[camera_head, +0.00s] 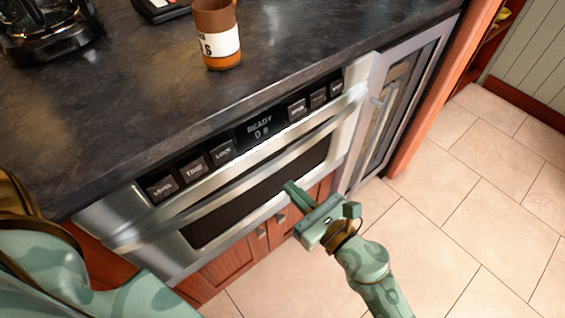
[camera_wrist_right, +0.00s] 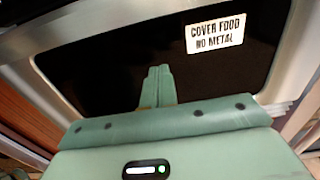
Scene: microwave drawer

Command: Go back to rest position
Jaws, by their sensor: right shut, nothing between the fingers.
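My right gripper (camera_head: 291,188) is shut and empty, in front of the lower right part of the microwave drawer (camera_head: 222,207). In the right wrist view its two fingers (camera_wrist_right: 158,88) lie together against the dark drawer window, which carries a white label (camera_wrist_right: 216,34) reading "COVER FOOD NO METAL". The drawer front looks shut, flush below a control panel whose display (camera_head: 260,129) reads "READY". I cannot tell whether the fingertips touch the drawer front. My left gripper is not in view; part of my own body fills the lower left.
A coffee maker (camera_head: 45,30) and a dark device (camera_head: 162,8) stand at the back. A glass-door cooler (camera_head: 398,98) is right of the drawer. The tiled floor (camera_head: 480,190) is clear at right.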

